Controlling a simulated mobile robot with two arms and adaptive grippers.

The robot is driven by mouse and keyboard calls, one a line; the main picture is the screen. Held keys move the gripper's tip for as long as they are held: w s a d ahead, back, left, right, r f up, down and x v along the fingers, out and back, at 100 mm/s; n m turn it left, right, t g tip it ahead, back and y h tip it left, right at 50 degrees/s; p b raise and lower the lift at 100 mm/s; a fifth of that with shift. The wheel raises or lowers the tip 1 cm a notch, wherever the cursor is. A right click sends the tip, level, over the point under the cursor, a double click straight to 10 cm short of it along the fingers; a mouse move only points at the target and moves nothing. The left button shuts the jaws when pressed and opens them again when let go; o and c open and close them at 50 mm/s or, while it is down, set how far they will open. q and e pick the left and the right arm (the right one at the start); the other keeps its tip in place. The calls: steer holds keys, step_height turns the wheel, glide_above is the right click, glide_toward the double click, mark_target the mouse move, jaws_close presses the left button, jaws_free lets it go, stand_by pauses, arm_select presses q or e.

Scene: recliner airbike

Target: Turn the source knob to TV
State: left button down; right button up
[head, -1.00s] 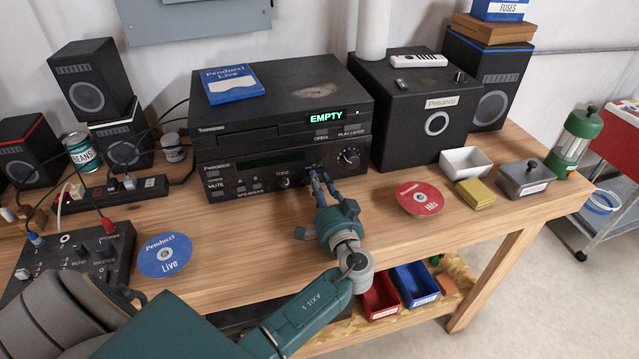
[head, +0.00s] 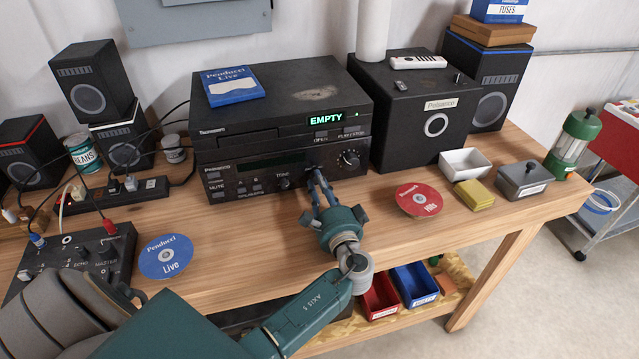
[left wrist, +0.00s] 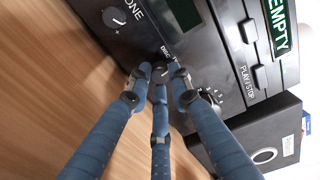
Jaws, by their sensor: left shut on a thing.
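The amplifier (head: 222,187) is the lower black unit of a stack on the bench, with a volume knob (head: 348,158) at its right and a tone knob (head: 284,183) near its middle. My left gripper (head: 314,173) reaches its front panel between these knobs. In the left wrist view, the three blue fingers of my left gripper (left wrist: 158,76) close around a small dark source knob (left wrist: 158,72). Small white lettering, including "DISC", shows beside it. The fingers hide most of this knob, and its exact setting is not readable. My right gripper is not in view.
A disc player (head: 225,143) with a green "EMPTY" display sits on the amplifier. A black subwoofer (head: 400,145) stands to its right. A red disc (head: 418,199) and a blue disc (head: 165,257) lie on the bench. Bare wood lies before the amplifier.

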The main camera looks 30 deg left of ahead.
arm_select(q)
steer(key=shift+f+m, duration=0.1)
steer(key=shift+m, duration=0.4)
steer(key=c, duration=1.6)
jaws_free()
steer(key=shift+o, duration=0.2)
steer(key=v, duration=1.2)
steer(key=shift+s, duration=0.1)
